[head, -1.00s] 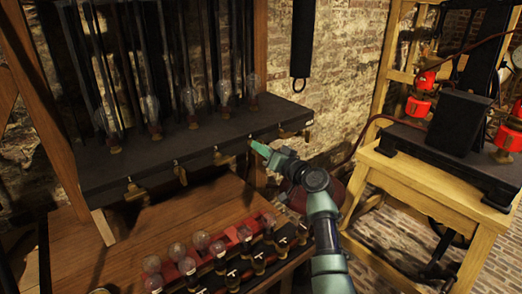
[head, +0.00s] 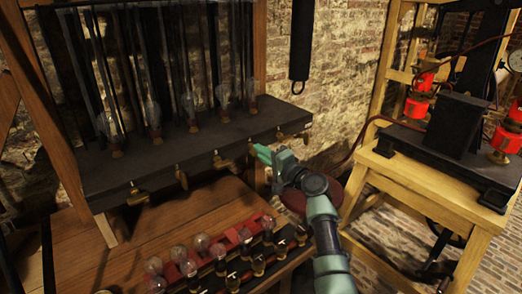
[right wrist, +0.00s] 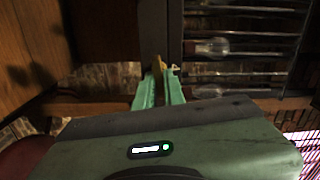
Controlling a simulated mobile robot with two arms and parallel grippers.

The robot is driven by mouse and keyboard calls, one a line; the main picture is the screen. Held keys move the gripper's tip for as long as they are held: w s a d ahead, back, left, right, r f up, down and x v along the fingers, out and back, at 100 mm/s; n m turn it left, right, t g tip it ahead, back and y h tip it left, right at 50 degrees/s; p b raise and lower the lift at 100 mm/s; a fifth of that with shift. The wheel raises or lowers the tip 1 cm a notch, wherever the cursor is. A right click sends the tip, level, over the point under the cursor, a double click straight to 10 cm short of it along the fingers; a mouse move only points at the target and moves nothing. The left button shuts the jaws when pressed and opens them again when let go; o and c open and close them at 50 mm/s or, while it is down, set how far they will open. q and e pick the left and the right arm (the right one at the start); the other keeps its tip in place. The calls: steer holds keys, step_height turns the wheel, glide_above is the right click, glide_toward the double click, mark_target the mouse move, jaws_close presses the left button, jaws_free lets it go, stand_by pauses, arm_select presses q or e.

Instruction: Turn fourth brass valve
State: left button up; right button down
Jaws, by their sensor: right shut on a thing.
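A row of small brass valves hangs along the front edge of the dark shelf (head: 180,140). From the left, the first (head: 137,195), second (head: 181,176) and third (head: 220,161) show clearly; another (head: 281,134) is at the right end. The fourth brass valve (head: 252,148) is mostly hidden at my right gripper's fingertips. My right gripper (head: 260,152) is shut on it, reaching in from the right. In the right wrist view, the green fingers (right wrist: 158,82) close around a brass piece (right wrist: 158,66). My left gripper is not in view.
Glass bulbs and tubes (head: 188,103) stand on the shelf above the valves. A wooden bench below holds a red rack (head: 228,238) with several bulbs and dark bottles. A wooden table (head: 430,185) with a black apparatus stands at the right.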

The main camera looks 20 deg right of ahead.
steer(key=shift+m, duration=0.7)
steer(key=c, duration=1.5)
jaws_free()
steer(key=shift+d, duration=0.1)
steer(key=v, duration=0.7)
steer(key=shift+s+b, duration=0.35)
steer(key=shift+b, duration=0.05)
steer(key=shift+d+f, duration=0.1)
steer(key=shift+d, duration=0.05)
